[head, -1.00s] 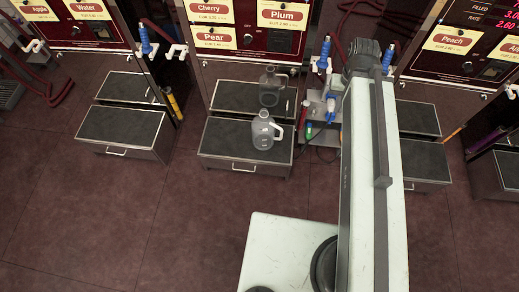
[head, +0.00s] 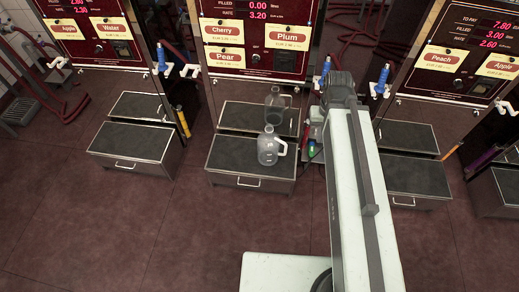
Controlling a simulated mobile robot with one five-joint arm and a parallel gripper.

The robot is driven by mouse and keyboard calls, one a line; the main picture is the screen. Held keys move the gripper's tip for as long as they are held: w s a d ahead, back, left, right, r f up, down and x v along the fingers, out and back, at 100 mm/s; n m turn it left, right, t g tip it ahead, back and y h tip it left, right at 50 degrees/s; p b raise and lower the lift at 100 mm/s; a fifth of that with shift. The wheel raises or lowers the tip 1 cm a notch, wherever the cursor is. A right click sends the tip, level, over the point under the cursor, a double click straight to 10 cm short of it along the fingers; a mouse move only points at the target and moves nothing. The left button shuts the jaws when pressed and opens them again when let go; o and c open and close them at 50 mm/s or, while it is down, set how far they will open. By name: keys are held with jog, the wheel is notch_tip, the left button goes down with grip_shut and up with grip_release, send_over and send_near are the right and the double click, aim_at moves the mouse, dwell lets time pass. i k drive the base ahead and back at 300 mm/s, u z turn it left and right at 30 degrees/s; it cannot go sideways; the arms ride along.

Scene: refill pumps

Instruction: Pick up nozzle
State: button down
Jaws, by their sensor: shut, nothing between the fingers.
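Several pump nozzles with blue bodies hang on the pump sides. One nozzle (head: 161,57) is at the left pump, one (head: 325,70) is beside the middle pump close to my arm, and one (head: 382,79) is just right of my arm. My arm reaches from the bottom right up to the right side of the middle pump. My gripper does not show; the arm covers the place beyond its dark end joint. I cannot see any nozzle held.
A clear jug (head: 267,149) with a white handle stands on the middle pump's step (head: 225,153). Other steps, left (head: 130,140) and right (head: 410,167), jut from their pumps. Small coloured items are partly hidden left of my arm. The floor (head: 130,225) at left is clear.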

aim_at(330, 57)
jog(key=u, duration=0.4)
jog(key=i, duration=1)
jog(key=z, duration=0.05)
